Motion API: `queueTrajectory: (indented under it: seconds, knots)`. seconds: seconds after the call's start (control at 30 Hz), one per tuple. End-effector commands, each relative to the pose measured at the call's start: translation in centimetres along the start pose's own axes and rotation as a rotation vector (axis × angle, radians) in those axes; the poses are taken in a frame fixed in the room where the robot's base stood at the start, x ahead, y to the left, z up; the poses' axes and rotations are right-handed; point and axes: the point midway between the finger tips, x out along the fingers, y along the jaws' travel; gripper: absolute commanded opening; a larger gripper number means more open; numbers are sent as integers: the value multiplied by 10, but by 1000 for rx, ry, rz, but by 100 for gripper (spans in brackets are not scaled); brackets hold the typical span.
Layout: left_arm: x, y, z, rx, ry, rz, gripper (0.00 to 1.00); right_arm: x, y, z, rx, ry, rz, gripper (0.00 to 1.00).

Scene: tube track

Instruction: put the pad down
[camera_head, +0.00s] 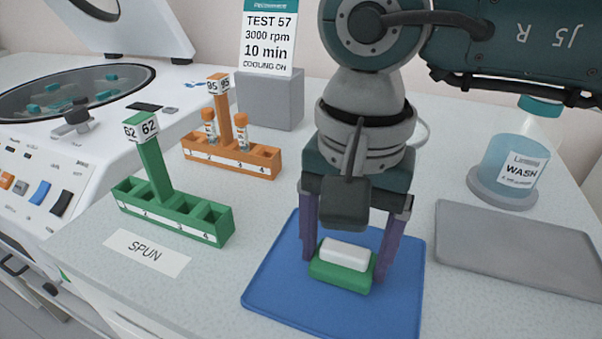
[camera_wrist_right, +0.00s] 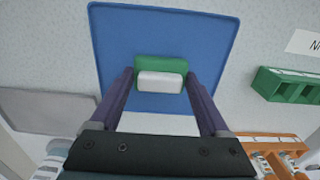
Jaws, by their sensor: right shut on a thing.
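The pad is a small block with a green lower part (camera_head: 341,273) and a white upper part (camera_head: 345,254). It is at the blue mat (camera_head: 268,284), over its middle; whether it touches the mat is hard to tell. My right gripper (camera_head: 342,258) points down with its purple fingers on either side of the pad, shut on it. In the right wrist view the pad (camera_wrist_right: 161,82) sits between the two fingers, with the blue mat (camera_wrist_right: 165,35) behind it. My left gripper is not in view.
A green rack (camera_head: 180,222) and an orange rack (camera_head: 232,154) with capped tubes stand left of the mat. A "SPUN" label (camera_head: 146,252) lies in front. A grey tray (camera_head: 515,242) and a "WASH" bottle (camera_head: 514,165) are at right. A centrifuge (camera_head: 75,95) stands at left.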

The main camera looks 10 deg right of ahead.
Motion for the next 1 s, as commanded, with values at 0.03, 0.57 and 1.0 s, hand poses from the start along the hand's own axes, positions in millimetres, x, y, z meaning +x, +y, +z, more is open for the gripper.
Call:
queueTrajectory:
  seconds: [0.03, 0.57, 1.0]
  knots:
    - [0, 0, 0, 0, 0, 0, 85, 0, 0, 0, 0, 0, 0, 19]
    - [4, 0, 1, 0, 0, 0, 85, 2, 0, 0, 1, -1, 0, 100]
    - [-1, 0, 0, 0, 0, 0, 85, -62, -1, -1, -1, 3, -4, 100]
